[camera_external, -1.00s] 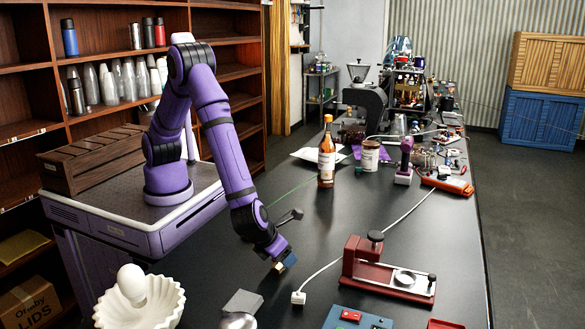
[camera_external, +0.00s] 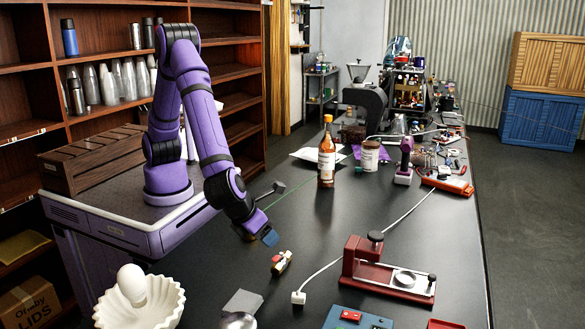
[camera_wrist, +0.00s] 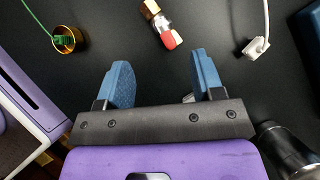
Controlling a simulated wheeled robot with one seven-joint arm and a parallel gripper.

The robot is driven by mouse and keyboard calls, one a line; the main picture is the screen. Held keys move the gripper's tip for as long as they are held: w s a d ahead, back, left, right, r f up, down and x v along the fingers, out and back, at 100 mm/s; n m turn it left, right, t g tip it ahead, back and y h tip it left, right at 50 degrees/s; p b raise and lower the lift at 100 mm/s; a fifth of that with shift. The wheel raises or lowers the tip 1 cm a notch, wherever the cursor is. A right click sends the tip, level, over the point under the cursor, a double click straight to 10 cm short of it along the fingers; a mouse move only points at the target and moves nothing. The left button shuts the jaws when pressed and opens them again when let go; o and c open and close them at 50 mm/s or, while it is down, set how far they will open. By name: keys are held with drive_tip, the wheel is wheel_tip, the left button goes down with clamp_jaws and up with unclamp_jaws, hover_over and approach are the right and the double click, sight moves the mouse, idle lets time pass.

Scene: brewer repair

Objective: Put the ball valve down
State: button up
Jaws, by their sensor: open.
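The ball valve (camera_external: 282,262) lies on the black table, a small brass and silver fitting with a red part. In the wrist view the ball valve (camera_wrist: 160,22) lies beyond my fingertips, brass end up and red part toward me. My gripper (camera_external: 268,238) is above the table, up and left of the valve in the external view and apart from it. In the wrist view my gripper (camera_wrist: 166,75) has its two blue fingers spread wide with nothing between them.
A white plug (camera_external: 298,298) with a cable lies right of the valve. A red press-like device (camera_external: 388,272) stands further right. A grey block (camera_external: 243,302) and a white fluted bowl (camera_external: 140,312) are at the front left. A brass cup with green wire (camera_wrist: 67,39) lies left.

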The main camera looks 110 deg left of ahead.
drive_tip(key=s+a+r+n+h, duration=0.1)
drive_tip(key=s+a+r+n, duration=0.5)
drive_tip(key=a+r, duration=0.3)
drive_tip(key=s+a+r+n+h, duration=0.2)
drive_tip(key=s+a+r+n, duration=0.45)
drive_tip(key=r, duration=0.55)
drive_tip(key=s+a+r+n+t+h, duration=0.1)
drive_tip(key=s+a+n, duration=0.3)
drive_tip(key=s, duration=0.6)
drive_tip(key=s+a+r+n+t+h, duration=0.1)
drive_tip(key=s+a+r+n, duration=0.2)
drive_tip(key=s+n, duration=0.4)
drive_tip(key=s+a, duration=0.1)
drive_tip(key=s, duration=0.3)
drive_tip(key=shift+h, duration=0.4)
